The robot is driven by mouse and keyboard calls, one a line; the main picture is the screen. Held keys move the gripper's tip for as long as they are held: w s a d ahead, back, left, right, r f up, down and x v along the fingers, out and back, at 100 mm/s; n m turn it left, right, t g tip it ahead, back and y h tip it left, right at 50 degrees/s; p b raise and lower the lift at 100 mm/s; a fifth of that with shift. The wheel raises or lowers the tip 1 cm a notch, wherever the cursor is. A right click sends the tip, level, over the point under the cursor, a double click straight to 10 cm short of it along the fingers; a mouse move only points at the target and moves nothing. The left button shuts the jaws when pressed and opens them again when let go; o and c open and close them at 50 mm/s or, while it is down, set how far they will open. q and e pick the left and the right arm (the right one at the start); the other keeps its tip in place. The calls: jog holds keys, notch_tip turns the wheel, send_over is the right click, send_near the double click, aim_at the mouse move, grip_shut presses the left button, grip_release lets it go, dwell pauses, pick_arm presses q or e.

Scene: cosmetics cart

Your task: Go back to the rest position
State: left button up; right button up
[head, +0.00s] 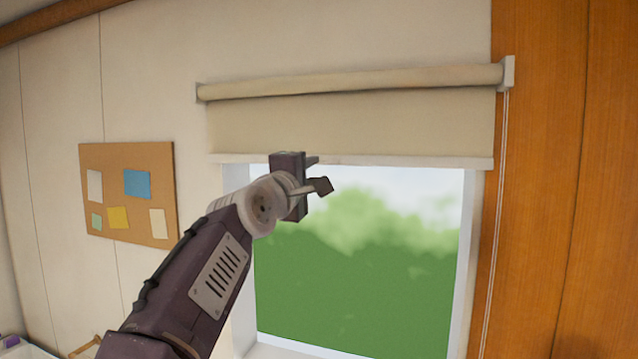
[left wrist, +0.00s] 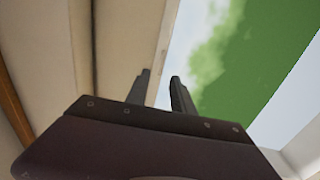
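My left gripper (head: 318,173) is raised in front of the window, near the lower edge of the roller blind. Its two fingers stand apart with nothing between them; the gap also shows in the left wrist view (left wrist: 160,77). I cannot tell whether the gripper touches the blind's bottom bar. The blind (head: 350,125) is partly down over the top of the window (head: 360,270). My right gripper is not in view.
A cork board (head: 107,180) with several paper notes hangs on the wall at the left. A pull cord (head: 497,200) hangs from the blind's right end beside the wooden panel (head: 560,180). Small items show at the bottom left corner.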

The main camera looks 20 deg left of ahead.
pick_arm(q)
jog(key=shift+s+f, duration=0.1)
jog(key=shift+s, duration=0.3)
jog(key=d+f+m+g+b, duration=0.3)
jog(key=f+b, duration=0.5)
jog(key=f, duration=1.7)
jog(key=d+f+m+g+b, duration=0.1)
jog(key=f+g+b, duration=0.55)
jog(key=f, duration=1.85)
jog(key=s+f+m+g+b, duration=0.25)
jog(key=s+f, duration=0.35)
jog(key=f, duration=0.4)
jog(key=s+f+m+g+b, duration=0.25)
jog(key=s+f, duration=0.35)
jog(key=f, duration=0.4)
jog(key=s+f+m+g, duration=0.2)
jog(key=s+f+m, duration=0.2)
jog(key=s, duration=0.3)
jog(key=s+a+f+m+g+p, duration=0.1)
jog(key=s+f+m+g, duration=0.1)
jog(key=s+f+m, duration=0.2)
jog(key=s+f, duration=0.1)
jog(key=s, duration=0.2)
jog(key=shift+s, duration=0.35)
